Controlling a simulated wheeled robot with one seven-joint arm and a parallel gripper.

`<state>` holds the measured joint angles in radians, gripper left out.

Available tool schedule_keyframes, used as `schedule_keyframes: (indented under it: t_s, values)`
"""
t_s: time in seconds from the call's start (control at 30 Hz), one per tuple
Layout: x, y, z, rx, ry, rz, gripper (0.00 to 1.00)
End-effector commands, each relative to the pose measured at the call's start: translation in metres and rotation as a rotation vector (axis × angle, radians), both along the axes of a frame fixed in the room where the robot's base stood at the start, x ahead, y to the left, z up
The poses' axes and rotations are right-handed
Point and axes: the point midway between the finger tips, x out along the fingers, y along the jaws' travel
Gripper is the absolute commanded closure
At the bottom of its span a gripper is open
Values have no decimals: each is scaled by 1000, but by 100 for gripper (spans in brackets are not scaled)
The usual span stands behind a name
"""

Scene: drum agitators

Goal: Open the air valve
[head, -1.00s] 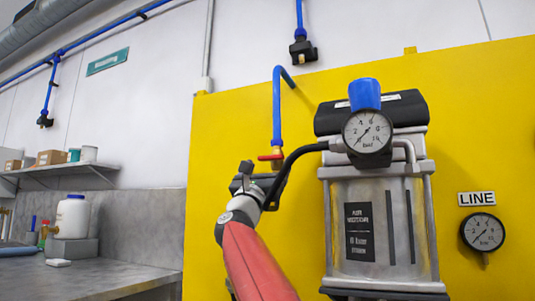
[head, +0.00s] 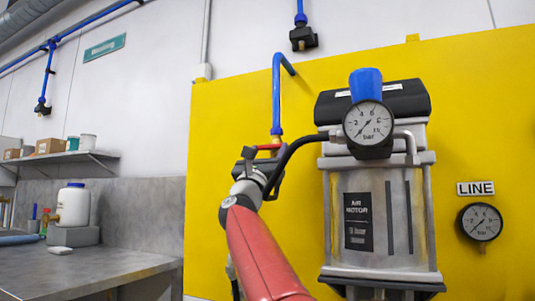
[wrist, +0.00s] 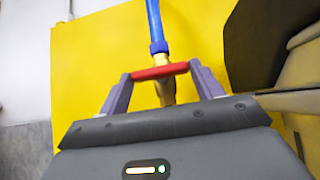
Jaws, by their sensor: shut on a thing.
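The air valve has a red lever handle (head: 267,147) and a brass body (wrist: 165,92) at the lower end of a blue pipe (head: 277,100). The lever (wrist: 160,72) lies crosswise to the pipe in the wrist view. My gripper (head: 256,153) is at the valve in front of the yellow panel. In the wrist view my gripper's two purple-grey fingers (wrist: 160,73) press on the two ends of the red lever, shut on it. Part of the valve body is hidden behind my gripper in the head view.
An air motor (head: 375,215) with a pressure gauge (head: 368,124) stands close to the right, with a black hose (head: 292,152) curving past my gripper. A LINE gauge (head: 482,222) is further right. A grey bench (head: 80,275) is at left.

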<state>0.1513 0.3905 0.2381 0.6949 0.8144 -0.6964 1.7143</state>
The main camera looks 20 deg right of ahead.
Motion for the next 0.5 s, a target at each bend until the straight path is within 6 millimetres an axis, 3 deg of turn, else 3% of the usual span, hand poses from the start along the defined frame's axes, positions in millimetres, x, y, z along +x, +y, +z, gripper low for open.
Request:
schedule_keyframes:
  t_s: [0.5]
  values:
    - [-5, -5, 1, -207, 208, -2, 57]
